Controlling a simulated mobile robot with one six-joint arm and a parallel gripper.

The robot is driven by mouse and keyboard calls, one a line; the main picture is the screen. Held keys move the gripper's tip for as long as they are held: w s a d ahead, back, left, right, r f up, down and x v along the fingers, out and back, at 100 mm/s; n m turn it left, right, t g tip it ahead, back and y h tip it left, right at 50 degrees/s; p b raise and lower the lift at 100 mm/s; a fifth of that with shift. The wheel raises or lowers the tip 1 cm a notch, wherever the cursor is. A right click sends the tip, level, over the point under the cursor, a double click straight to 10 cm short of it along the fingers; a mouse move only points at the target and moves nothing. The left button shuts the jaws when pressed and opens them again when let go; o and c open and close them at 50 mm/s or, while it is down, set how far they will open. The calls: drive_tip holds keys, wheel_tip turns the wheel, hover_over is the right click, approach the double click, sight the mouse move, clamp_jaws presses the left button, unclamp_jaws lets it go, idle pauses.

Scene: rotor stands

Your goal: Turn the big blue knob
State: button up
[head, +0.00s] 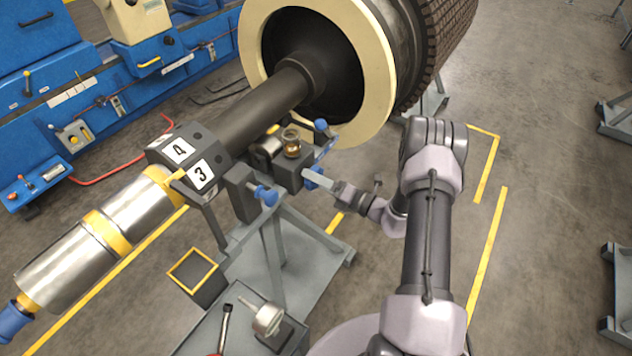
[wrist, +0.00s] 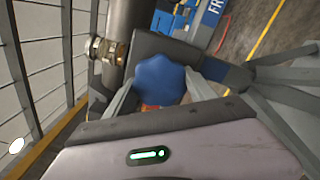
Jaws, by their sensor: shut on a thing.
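The big blue knob (wrist: 160,80) is in the middle of the wrist view, a lobed blue disc on the side of a dark block. It also shows in the head view as a small blue patch (head: 311,178), partly hidden by my gripper. My gripper (wrist: 160,96) is shut on the knob, one grey finger on each side. In the head view my gripper (head: 322,180) reaches the knob from the right.
A brass and glass fitting (head: 291,144) stands on the block close to my gripper. Another blue knob (head: 267,195) sits to the left, and a blue handle (head: 322,126) behind. The dark shaft (head: 258,108) and cream-rimmed rotor (head: 378,75) lie beyond.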

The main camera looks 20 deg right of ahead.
drive_tip(key=n+b, duration=0.1)
drive_tip(key=n, duration=0.3)
drive_tip(key=shift+n+b, duration=0.35)
drive_tip(key=shift+n, duration=0.05)
idle(0.4)
drive_tip(key=o, duration=1.4)
drive_tip(key=p+v, duration=0.3)
drive_tip(key=v, duration=1.4)
drive_tip(key=shift+s+d, duration=0.15)
drive_tip(key=shift+s, duration=0.05)
